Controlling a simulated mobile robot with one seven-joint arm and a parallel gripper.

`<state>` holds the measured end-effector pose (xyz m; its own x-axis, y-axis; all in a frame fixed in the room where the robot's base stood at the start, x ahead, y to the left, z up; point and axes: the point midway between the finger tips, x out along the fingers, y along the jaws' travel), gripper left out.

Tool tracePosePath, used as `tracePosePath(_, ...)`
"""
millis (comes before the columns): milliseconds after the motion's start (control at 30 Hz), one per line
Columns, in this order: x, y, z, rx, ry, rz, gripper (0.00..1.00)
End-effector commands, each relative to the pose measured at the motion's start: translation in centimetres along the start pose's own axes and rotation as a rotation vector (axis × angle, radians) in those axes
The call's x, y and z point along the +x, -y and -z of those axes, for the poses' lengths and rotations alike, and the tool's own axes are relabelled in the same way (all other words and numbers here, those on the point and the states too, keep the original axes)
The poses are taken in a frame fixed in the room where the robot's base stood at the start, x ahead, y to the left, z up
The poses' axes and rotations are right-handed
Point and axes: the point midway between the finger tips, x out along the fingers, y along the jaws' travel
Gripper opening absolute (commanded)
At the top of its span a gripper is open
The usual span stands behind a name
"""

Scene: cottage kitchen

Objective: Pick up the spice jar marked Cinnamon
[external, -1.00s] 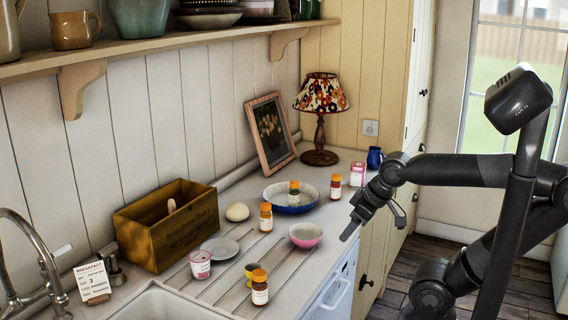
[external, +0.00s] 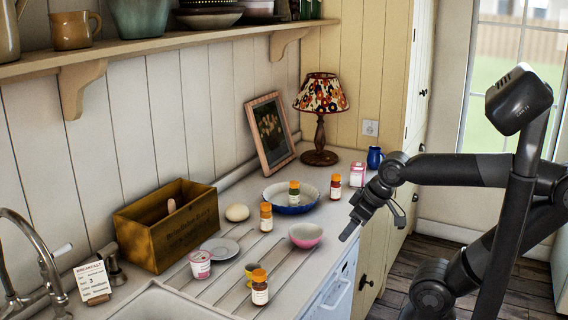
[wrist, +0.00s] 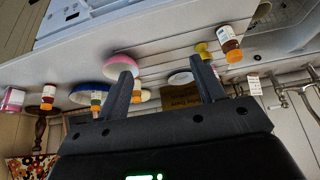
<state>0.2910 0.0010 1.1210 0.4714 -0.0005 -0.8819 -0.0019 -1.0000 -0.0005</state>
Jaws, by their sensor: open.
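Several spice jars with orange lids stand on the counter, their label words too small to read, so I cannot tell which is Cinnamon. In the external view one jar (external: 260,288) is at the front by the sink, one (external: 266,217) beside the drainer grooves, one (external: 294,194) in or behind the blue dish, and one (external: 335,186) farther right. The wrist view, turned over, shows a red-brown jar (wrist: 229,45) and another jar (wrist: 48,97). My gripper (external: 352,229) is open and empty, off the counter's front edge, apart from every jar; its fingers also show in the wrist view (wrist: 166,85).
A pink bowl (external: 306,236), blue-rimmed dish (external: 274,195), yellow cup (external: 251,272), tub (external: 200,264) and saucer (external: 222,248) share the counter. A wooden box (external: 160,232), lamp (external: 320,130) and picture frame (external: 270,132) stand along the wall. A shelf (external: 150,55) overhangs.

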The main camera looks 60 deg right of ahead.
Motion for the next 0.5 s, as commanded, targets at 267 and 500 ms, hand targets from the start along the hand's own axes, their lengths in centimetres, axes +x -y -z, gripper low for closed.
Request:
tracePosePath(267,1.9,3.0,4.3,0.014,0.046,-0.011,0.62)
tracePosePath(500,5.3,8.7,9.0,0.036,0.081,-0.026,0.62)
